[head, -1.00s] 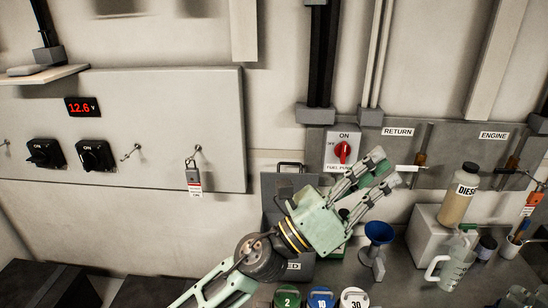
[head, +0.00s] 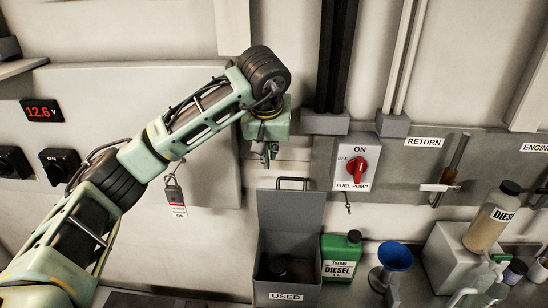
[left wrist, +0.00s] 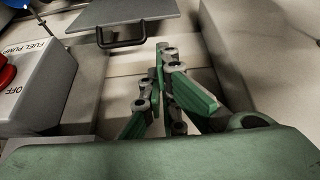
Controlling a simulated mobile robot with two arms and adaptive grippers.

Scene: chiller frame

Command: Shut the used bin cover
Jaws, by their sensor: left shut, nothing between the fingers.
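The used bin (head: 287,297) is a grey box labelled USED, low in the middle of the head view. Its cover (head: 291,213) stands open, raised at the back of the bin, with a dark handle (head: 293,180) along its top edge. My left gripper (head: 266,158) points down near the wall, above and slightly left of the handle, shut and empty. In the left wrist view, the cover (left wrist: 135,14) and its handle (left wrist: 122,42) lie beyond my closed fingers (left wrist: 167,52), with no clear contact. My right gripper is not in view.
A dark round item (head: 277,265) sits inside the bin. A green diesel can (head: 341,257) stands close on its right, then a blue funnel (head: 395,257). The fuel pump switch (head: 357,162) is on the wall right of the gripper. A padlock tag (head: 175,197) hangs left.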

